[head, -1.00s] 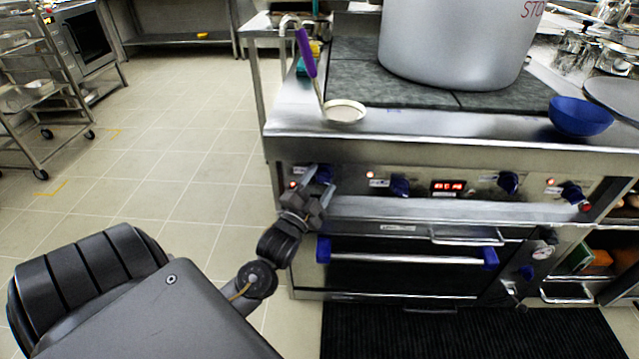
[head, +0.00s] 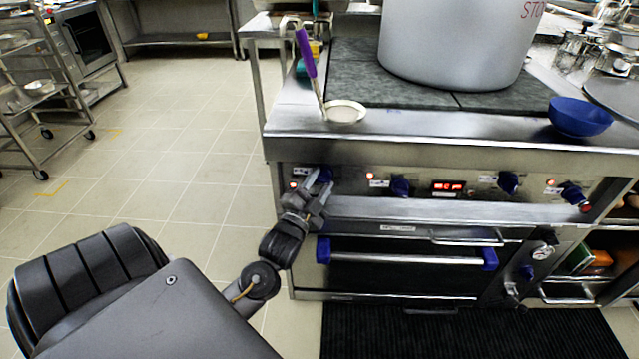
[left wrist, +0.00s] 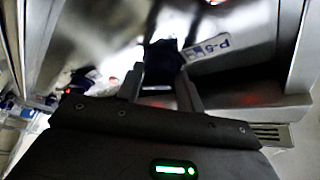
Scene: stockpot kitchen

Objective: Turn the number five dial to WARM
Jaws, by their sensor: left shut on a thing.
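The number five dial (head: 325,174) is the dark blue knob at the left end of the stove's front panel. It is partly hidden by my left gripper (head: 318,184), which is shut on it. In the left wrist view the dial (left wrist: 163,57) shows dark between the two fingertips of my left gripper (left wrist: 160,80). A white label reading P-5 (left wrist: 208,48) is beside it. The WARM marking and the dial's pointer cannot be made out. My right gripper is not in view.
More blue knobs (head: 400,187) and a red display (head: 448,187) line the panel. An oven handle (head: 405,260) runs below.

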